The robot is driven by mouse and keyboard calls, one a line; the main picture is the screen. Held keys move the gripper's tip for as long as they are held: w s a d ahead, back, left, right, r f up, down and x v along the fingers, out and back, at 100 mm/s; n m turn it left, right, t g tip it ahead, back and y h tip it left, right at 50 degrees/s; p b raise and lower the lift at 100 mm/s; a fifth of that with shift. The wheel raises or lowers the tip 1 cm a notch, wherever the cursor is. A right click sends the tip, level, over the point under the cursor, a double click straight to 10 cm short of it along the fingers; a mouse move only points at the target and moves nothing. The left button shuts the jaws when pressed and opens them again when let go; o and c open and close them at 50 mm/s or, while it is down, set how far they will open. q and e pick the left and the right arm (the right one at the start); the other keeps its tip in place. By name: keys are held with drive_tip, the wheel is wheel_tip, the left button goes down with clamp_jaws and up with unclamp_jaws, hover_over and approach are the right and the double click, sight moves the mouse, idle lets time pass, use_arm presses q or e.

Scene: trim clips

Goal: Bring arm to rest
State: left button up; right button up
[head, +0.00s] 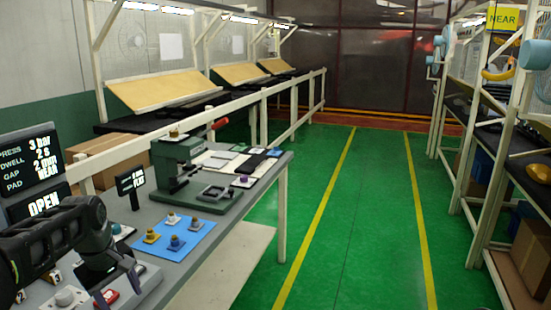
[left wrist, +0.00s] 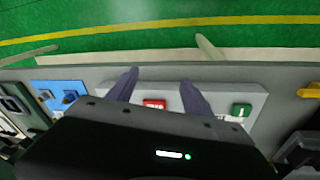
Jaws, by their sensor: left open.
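My left arm comes in from the left in the head view, and my left gripper (head: 118,286) hangs over the near end of the grey workbench (head: 250,185). In the left wrist view my left gripper (left wrist: 160,88) is open, with its two dark fingers apart and nothing between them. Below the fingers is a light grey control box (left wrist: 218,92) with a red button (left wrist: 154,103) and a green button (left wrist: 241,110). The red button lies between the fingers in the picture; I cannot tell the height above it. My right gripper is in neither view.
A green press (head: 180,165) stands on the bench beyond a blue mat (head: 190,248) holding several small clips. A small black sign (head: 131,182) and a dark display (head: 38,160) reading "OPEN" stand nearby. Racks line the right side. The green aisle floor (head: 345,200) is clear.

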use_arm(q)
drive_tip(key=w+d+f+m+t+h, duration=0.1)
drive_tip(key=w+d+f+m+t, duration=0.2)
drive_tip(key=w+d+f+m, duration=0.25)
drive_tip(key=s+d+f+m+h, duration=0.1)
drive_tip(key=s+d+f, duration=0.1)
drive_tip(key=d+f, duration=0.5)
drive_tip(key=s+d+f+m, duration=0.15)
drive_tip(key=d+f, duration=0.35)
drive_tip(key=f, duration=0.5)
drive_tip(key=s+d+f+g, duration=0.1)
drive_tip(key=s+d+f, duration=0.3)
drive_tip(key=s, duration=0.5)
drive_tip(key=s+d+f+m+g+h, duration=0.1)
drive_tip(key=s+d+f+g, duration=0.1)
drive_tip(key=s+d+f, duration=0.2)
drive_tip(key=s+d+f+g+h, duration=0.1)
drive_tip(key=s+d+f, duration=0.3)
drive_tip(key=s+f, duration=0.4)
drive_tip(key=s, duration=0.7)
drive_tip(key=shift+d+f, duration=0.35)
drive_tip(key=shift+w, duration=0.1)
drive_tip(key=shift+c, duration=0.6)
